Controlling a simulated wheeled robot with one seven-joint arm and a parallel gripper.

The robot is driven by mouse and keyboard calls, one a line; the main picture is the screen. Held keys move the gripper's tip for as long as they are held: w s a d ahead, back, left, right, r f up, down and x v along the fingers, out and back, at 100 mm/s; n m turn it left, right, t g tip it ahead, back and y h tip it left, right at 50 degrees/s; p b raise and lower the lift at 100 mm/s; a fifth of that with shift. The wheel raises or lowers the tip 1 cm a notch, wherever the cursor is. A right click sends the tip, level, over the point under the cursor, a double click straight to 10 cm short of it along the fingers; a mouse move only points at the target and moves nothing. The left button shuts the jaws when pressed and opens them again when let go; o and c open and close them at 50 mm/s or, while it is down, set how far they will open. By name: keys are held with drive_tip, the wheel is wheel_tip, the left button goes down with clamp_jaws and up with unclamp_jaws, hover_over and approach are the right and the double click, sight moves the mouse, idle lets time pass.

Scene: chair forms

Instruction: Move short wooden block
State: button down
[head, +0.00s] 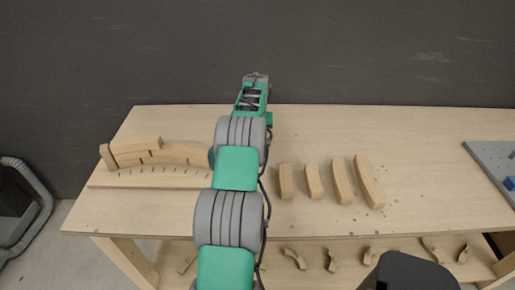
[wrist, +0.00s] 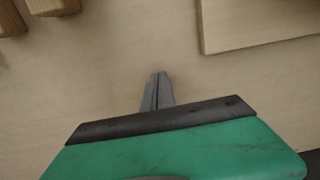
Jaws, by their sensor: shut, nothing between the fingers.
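Several wooden blocks stand apart in a row on the table, right of my arm in the head view. The leftmost block (head: 286,181) and the one beside it (head: 313,181) look shortest; the two to the right, a longer block (head: 342,181) and the rightmost block (head: 369,182), are tilted. My gripper (head: 255,77) is over the back part of the table, away from the row. In the wrist view my gripper (wrist: 158,77) has its fingers together with nothing between them, over bare tabletop. Two block ends (wrist: 52,5) show at that view's top left.
A wooden form (head: 150,178) with curved and straight blocks (head: 178,153) lies at the table's left; a board edge (wrist: 255,45) shows in the wrist view. A grey pegboard (head: 490,158) is at far right. Small pieces (head: 294,258) lie on the lower shelf. The table's back right is clear.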

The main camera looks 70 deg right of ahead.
drive_tip(key=shift+w+d+p, duration=0.2)
drive_tip(key=shift+d, duration=0.35)
drive_tip(key=shift+w+d+p, duration=0.15)
drive_tip(key=shift+w+d, duration=0.05)
drive_tip(key=shift+d, duration=0.3)
drive_tip(key=shift+a+f, duration=0.1)
